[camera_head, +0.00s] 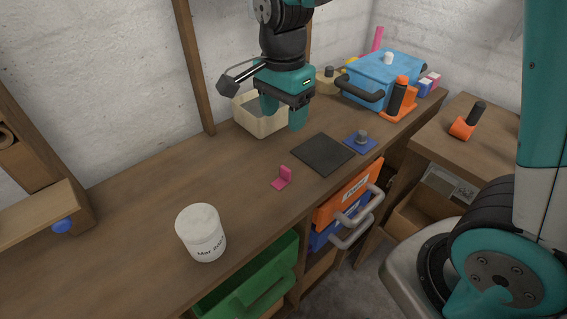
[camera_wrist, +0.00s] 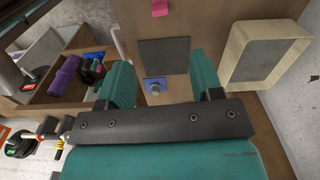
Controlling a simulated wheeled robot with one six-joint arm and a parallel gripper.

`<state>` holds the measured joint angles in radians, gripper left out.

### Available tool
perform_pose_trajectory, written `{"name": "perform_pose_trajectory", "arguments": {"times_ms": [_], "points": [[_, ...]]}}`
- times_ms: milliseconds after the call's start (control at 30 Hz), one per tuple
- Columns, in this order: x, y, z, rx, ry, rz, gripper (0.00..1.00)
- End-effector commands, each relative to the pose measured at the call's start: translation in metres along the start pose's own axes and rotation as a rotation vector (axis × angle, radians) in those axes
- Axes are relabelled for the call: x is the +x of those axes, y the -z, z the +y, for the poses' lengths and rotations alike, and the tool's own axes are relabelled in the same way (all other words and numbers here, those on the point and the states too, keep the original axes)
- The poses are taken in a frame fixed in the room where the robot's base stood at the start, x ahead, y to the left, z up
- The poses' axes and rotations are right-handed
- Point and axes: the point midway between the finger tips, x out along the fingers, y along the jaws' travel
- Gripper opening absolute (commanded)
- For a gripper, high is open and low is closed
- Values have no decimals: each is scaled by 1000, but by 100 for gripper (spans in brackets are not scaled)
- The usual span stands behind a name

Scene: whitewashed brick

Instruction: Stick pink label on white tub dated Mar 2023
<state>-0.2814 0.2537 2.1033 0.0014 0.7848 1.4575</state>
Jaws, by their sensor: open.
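The white tub (camera_head: 201,232) stands upright at the front left of the bench, with "Mar 2023" written on its side. The pink label (camera_head: 282,178) is a small bent piece on the bench, one part standing up, right of and beyond the tub. It also shows at the top of the wrist view (camera_wrist: 160,8). My gripper (camera_head: 283,112) is open and empty above the back of the bench, apart from both. In the wrist view, its two teal fingers (camera_wrist: 165,85) are spread wide. The tub is not in the wrist view.
A dark square mat (camera_head: 323,153) and a blue plate with a grey knob (camera_head: 360,141) lie right of the label. A beige open bin (camera_head: 262,122) stands behind, near my gripper. A blue lidded box (camera_head: 383,77) stands farther right. Bench between tub and label is clear.

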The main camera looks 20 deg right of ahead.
Motion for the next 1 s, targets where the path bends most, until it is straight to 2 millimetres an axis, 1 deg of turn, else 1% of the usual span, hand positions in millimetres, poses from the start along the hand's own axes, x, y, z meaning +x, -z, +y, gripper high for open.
{"name": "perform_pose_trajectory", "arguments": {"times_ms": [33, 200, 400, 500, 667, 767, 900, 1000], "points": [[11, 0, 1, 1, -7, 0, 60], [51, 0, 2, -2, -9, -1, 60], [92, 0, 2, -3, -6, -1, 60], [104, 0, 1, -4, -3, -1, 60], [114, 0, 1, -4, -1, -1, 60], [125, 1, 2, -3, -5, -2, 60], [148, 2, 2, -4, -6, -2, 60], [159, 2, 1, -4, -3, -1, 60]]}}
